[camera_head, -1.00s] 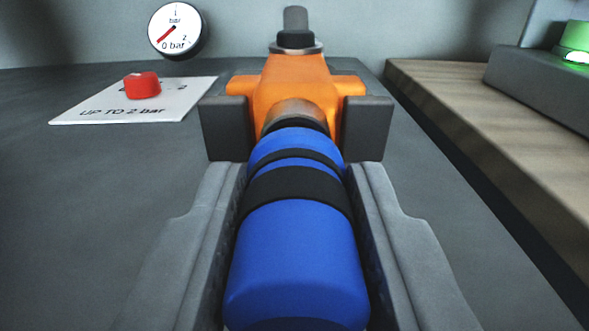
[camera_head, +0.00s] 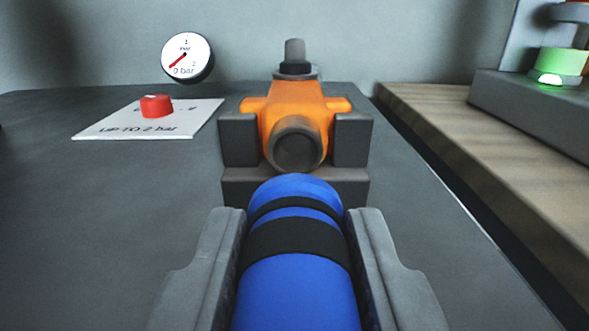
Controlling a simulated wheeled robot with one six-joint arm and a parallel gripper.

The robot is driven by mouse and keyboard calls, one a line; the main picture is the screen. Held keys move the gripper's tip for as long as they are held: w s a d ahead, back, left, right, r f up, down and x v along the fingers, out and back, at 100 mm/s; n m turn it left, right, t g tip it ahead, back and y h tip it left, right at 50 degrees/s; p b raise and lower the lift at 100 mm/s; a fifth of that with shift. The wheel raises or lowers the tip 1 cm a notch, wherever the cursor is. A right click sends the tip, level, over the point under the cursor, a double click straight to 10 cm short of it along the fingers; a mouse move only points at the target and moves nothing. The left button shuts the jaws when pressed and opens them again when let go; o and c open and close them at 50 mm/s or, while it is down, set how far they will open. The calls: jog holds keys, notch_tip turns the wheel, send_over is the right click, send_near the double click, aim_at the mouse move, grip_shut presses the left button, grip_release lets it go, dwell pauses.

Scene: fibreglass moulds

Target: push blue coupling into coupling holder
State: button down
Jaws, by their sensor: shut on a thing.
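My gripper (camera_head: 297,235) is shut on the blue coupling (camera_head: 297,290), a blue cylinder with black bands. Its far end points at the orange coupling holder (camera_head: 292,104). The holder sits in a dark grey bracket (camera_head: 240,138) and has a round, dark-faced metal opening (camera_head: 297,150) facing me. The coupling's far end shows just below and in front of this opening, and the whole opening is visible above it. The two look apart. The near end of the coupling is cut off by the bottom of the picture.
A white plate (camera_head: 110,127) with a red knob (camera_head: 156,106) lies on the grey table (camera_head: 90,220) at left. A pressure gauge (camera_head: 187,57) behind it reads about 0 bar. A wooden surface (camera_head: 480,130) with a green-lit device (camera_head: 558,65) is at right.

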jog(key=shift+s, duration=0.55)
dwell(1.0)
